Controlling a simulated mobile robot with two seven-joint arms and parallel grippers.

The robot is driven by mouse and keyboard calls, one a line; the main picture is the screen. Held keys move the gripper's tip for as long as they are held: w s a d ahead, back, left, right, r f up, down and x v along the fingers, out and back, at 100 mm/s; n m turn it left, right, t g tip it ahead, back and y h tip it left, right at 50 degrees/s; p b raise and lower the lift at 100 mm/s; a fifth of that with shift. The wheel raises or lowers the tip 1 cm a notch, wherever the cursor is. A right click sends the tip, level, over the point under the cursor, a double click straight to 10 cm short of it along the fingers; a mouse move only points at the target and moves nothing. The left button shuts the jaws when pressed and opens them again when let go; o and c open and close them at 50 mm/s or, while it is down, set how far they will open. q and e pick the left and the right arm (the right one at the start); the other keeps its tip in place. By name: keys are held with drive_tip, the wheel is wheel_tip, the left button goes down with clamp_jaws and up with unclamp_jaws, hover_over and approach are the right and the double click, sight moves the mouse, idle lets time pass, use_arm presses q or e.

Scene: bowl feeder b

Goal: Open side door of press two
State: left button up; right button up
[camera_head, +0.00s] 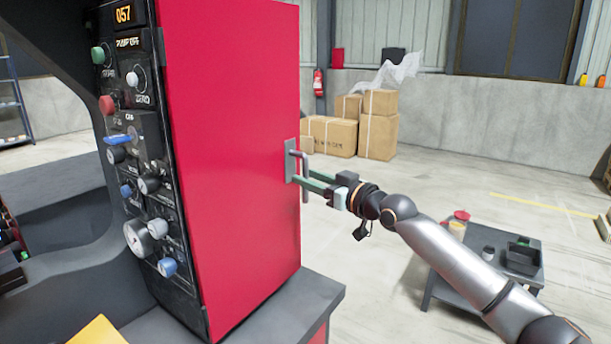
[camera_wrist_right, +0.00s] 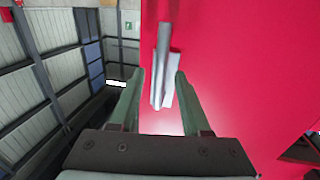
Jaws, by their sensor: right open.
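The press's red side door (camera_head: 232,130) fills the middle of the head view and looks shut. A grey metal handle (camera_head: 304,176) on a plate sits near its right edge. My right gripper (camera_head: 298,172) reaches in from the right at the handle, its green fingers open. In the right wrist view the handle bar (camera_wrist_right: 160,65) stands between the two open fingertips (camera_wrist_right: 160,80), with the red door (camera_wrist_right: 235,75) behind. I cannot tell whether either finger touches the bar. My left gripper is not in view.
A black control panel (camera_head: 135,150) with knobs and a gauge is left of the door. A small grey table (camera_head: 525,282) with containers stands at the lower right, beneath my right arm. Cardboard boxes (camera_head: 378,135) are stacked by the back wall. Open floor lies between.

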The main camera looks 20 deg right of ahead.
drive_tip(key=shift+x, duration=0.9)
drive_tip(key=shift+c, duration=0.4)
clamp_jaws()
idle(0.5)
